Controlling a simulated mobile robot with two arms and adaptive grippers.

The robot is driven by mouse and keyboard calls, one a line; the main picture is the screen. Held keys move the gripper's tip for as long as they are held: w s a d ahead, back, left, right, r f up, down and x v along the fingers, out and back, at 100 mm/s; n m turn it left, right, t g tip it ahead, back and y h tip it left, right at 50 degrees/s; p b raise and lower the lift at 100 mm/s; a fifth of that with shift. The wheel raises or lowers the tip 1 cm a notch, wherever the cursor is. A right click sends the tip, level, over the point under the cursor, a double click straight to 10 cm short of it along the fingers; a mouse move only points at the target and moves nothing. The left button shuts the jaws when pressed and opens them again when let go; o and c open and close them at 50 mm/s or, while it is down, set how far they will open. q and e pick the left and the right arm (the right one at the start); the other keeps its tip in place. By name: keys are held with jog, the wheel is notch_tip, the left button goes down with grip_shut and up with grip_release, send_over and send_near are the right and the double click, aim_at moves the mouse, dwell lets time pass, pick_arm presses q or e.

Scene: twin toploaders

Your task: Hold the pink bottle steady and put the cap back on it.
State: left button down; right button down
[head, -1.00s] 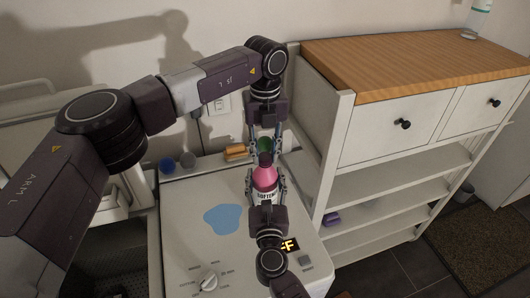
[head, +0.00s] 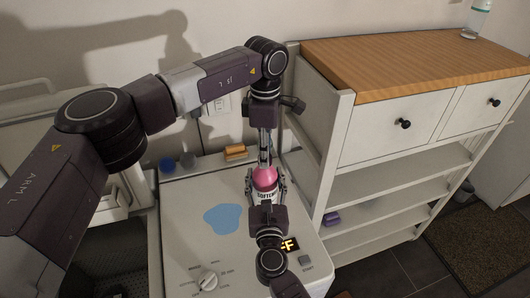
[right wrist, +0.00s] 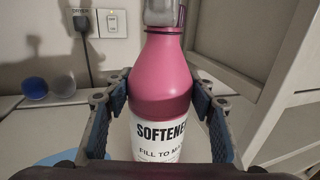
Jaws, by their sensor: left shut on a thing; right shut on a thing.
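The pink bottle (head: 265,177), with a white softener label, stands upright on the white washer top. It also shows in the right wrist view (right wrist: 163,85). My right gripper (head: 266,186) is shut around its body, one finger on each side. My left gripper (head: 265,160) comes down from above, shut, with its fingers right over the bottle's mouth. In the right wrist view a grey fingertip (right wrist: 162,12) covers the bottle's top. The cap is hidden by the left fingers, so I cannot see how it sits on the neck.
A blue round item (head: 167,165), a grey one (head: 188,160) and an orange-brown item (head: 236,152) stand along the back of the washer. A flat blue patch (head: 223,218) lies left of the bottle. A white shelf unit (head: 345,150) stands close on the right.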

pick_arm(q)
jog(key=m, duration=0.5)
jog(key=shift+w+m, duration=0.1)
jog(key=shift+m, duration=0.3)
jog(key=m, duration=0.4)
jog(key=shift+m, duration=0.4)
jog(key=c, duration=1.6)
grip_release()
jog(key=shift+r, duration=0.15)
jog(key=shift+r, duration=2.1)
jog(key=shift+c, duration=0.3)
